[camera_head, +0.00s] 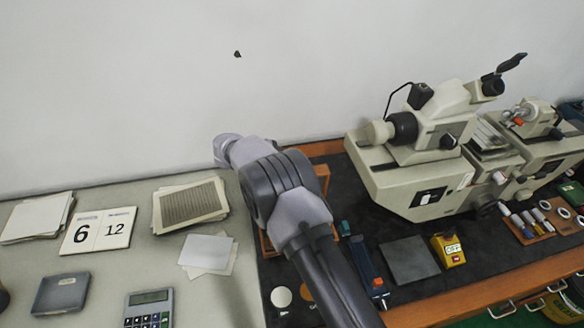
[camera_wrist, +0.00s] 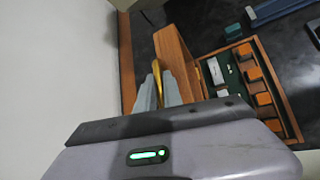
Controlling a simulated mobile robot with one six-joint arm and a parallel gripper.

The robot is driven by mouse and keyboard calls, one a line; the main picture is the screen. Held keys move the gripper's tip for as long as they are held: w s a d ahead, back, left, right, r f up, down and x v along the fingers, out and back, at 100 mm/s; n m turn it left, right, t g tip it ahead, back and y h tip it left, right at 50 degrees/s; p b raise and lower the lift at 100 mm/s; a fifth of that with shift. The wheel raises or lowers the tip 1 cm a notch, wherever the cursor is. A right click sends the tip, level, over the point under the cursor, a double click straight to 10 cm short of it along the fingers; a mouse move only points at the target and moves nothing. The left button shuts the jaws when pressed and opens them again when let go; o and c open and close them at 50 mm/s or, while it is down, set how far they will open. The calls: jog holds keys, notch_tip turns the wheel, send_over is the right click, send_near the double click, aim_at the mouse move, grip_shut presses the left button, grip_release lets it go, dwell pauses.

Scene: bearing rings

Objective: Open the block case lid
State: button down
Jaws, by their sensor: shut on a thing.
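The block case (camera_wrist: 287,108) is a wooden box in the wrist view, with orange and pale blocks in dark green slots. Its wooden lid (camera_wrist: 176,52) stands raised, roughly upright, along the left side of the case. My gripper (camera_wrist: 160,88) has its two grey fingers closed around a thin brass-coloured tab (camera_wrist: 157,76) at the lid's left face. In the head view my arm covers most of the case; a bit of its wooden edge (camera_head: 265,243) shows left of the arm. My fingertips are hidden there.
A grey-beige measuring machine (camera_head: 420,150) stands to the right on the dark mat. A blue tool (camera_head: 367,265), a grey plate (camera_head: 409,260) and a yellow device (camera_head: 448,249) lie nearer. Cards, a calendar (camera_head: 98,231) and a calculator (camera_head: 149,310) are left. The wall is close behind.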

jog(key=c, duration=1.5)
grip_release()
jog(key=p+v, duration=0.2)
jog(key=v, duration=1.5)
jog(key=shift+a+r, duration=0.15)
jog(key=shift+a, duration=0.05)
jog(key=shift+d, duration=0.1)
